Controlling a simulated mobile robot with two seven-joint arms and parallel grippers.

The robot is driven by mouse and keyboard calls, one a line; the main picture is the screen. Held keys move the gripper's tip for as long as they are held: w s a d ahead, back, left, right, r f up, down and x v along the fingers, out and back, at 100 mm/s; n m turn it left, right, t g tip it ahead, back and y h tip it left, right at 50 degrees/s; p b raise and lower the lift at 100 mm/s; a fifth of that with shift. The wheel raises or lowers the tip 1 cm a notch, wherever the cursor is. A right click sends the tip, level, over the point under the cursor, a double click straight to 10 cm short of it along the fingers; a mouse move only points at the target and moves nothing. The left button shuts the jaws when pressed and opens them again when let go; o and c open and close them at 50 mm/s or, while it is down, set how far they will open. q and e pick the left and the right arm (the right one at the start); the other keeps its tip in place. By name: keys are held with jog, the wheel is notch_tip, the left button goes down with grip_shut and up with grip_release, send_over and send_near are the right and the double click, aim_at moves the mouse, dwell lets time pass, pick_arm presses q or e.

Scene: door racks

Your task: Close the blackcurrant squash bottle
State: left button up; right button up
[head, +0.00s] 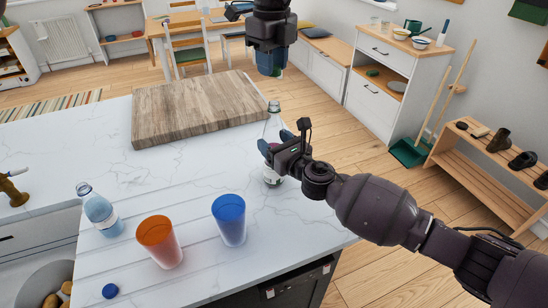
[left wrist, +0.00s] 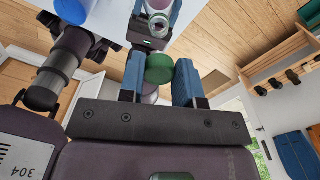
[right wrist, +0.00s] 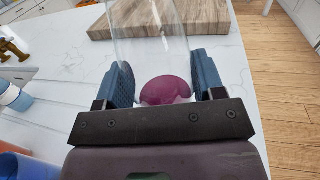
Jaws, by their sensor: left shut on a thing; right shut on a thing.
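The clear squash bottle (head: 273,122) stands upright near the counter's right edge, its neck uncovered. My right gripper (head: 277,146) is shut around its body. The right wrist view shows the clear bottle wall (right wrist: 150,45) between the fingers and purple liquid (right wrist: 166,90) low inside. My left gripper (head: 270,66) is higher, above and apart from the bottle. In the left wrist view it is shut on a green cap (left wrist: 159,68). The bottle's open mouth (left wrist: 158,22) shows beyond the cap there. The cap is mostly hidden in the head view.
A wooden board (head: 190,108) lies behind the bottle. A blue cup (head: 229,222), an orange cup (head: 160,243) and a pale blue bottle (head: 100,212) stand to the left. A loose blue cap (head: 110,291) lies near the sink. The counter's right edge is close to the squash bottle.

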aim_at(272, 102)
jog(key=shift+c, duration=0.6)
pick_arm(q)
jog(key=shift+f, duration=2.5)
jog(key=shift+f, duration=0.9)
jog(key=shift+f, duration=0.55)
